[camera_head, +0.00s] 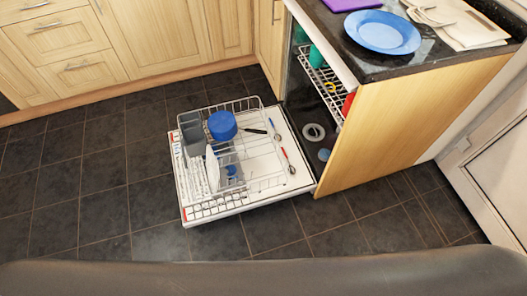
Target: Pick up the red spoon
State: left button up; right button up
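The red spoon (285,153) has a red handle and a metal end. It lies on the right part of the open dishwasher door (300,185), beside the wire rack (240,183). Its handle points away from me and its metal end points toward me. Nothing visibly covers it. Neither of my grippers shows in this view.
The rack holds a blue bowl (222,125), a white plate (212,168) and a grey cutlery basket (191,134). A black-handled utensil (256,131) lies near the spoon. The counter (365,65) with a blue plate (382,32) stands right. Dark floor (100,170) is clear left.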

aim_at(292, 170)
jog(key=i+u, duration=0.35)
jog(key=i+l+u, duration=0.1)
jog(key=i+u, duration=0.3)
jog(key=i, duration=0.15)
